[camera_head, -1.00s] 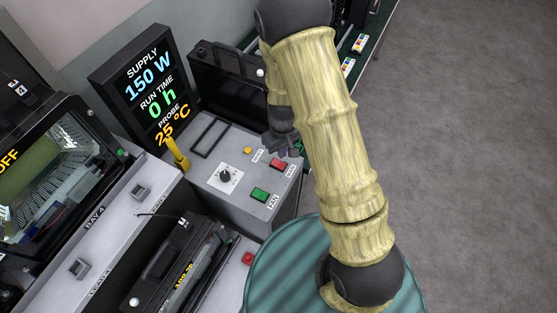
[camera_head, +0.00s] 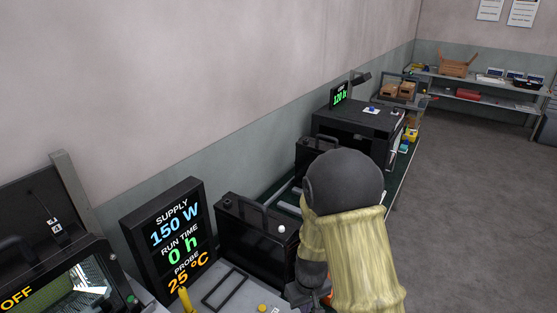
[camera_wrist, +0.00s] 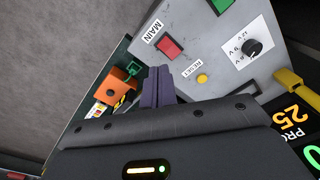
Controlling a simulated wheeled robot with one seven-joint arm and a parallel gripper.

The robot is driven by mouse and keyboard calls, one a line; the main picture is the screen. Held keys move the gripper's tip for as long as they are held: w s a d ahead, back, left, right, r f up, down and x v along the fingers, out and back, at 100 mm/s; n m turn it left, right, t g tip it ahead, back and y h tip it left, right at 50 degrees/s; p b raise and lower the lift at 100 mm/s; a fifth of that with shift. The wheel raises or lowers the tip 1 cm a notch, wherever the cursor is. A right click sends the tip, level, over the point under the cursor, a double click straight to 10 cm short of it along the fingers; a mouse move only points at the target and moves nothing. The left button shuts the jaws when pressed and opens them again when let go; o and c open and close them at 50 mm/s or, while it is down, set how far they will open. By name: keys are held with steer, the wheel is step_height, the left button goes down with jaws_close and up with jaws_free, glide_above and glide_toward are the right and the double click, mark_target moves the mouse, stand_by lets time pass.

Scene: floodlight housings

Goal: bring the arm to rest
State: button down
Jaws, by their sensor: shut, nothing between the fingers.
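My arm (camera_head: 350,245), with a dark grey joint and yellowish sleeve, rises at the lower middle of the head view. My gripper shows in the wrist view (camera_wrist: 158,84), with its purple-grey fingers together and nothing between them. It is over the edge of the grey control panel (camera_wrist: 215,62), close to the red MAIN button (camera_wrist: 169,47) and the yellow RESET button (camera_wrist: 202,79). I cannot tell whether it touches anything. In the head view the fingers are hidden or cut off at the bottom.
The display (camera_head: 167,240) reads 150 W, 0 h and 25 °C. A black floodlight housing (camera_head: 255,240) stands beside it. A large black box (camera_head: 352,133) is farther back. A black knob (camera_wrist: 251,47) and an orange block (camera_wrist: 116,82) are near my gripper. Grey floor at right is open.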

steer(key=s+d+r+m, duration=0.1)
steer(key=s+d+r, duration=0.1)
steer(key=r, duration=0.3)
steer(key=s+d+r+m+t, duration=0.1)
steer(key=s+d+r+m, duration=0.1)
steer(key=s+d+r, duration=0.1)
steer(key=s+d+r+m+t, duration=0.1)
steer(key=s+d+r, duration=0.1)
steer(key=s+r, duration=0.3)
step_height(320, 180, up, 2)
steer(key=shift+d+r, duration=0.25)
steer(key=shift+d, duration=0.15)
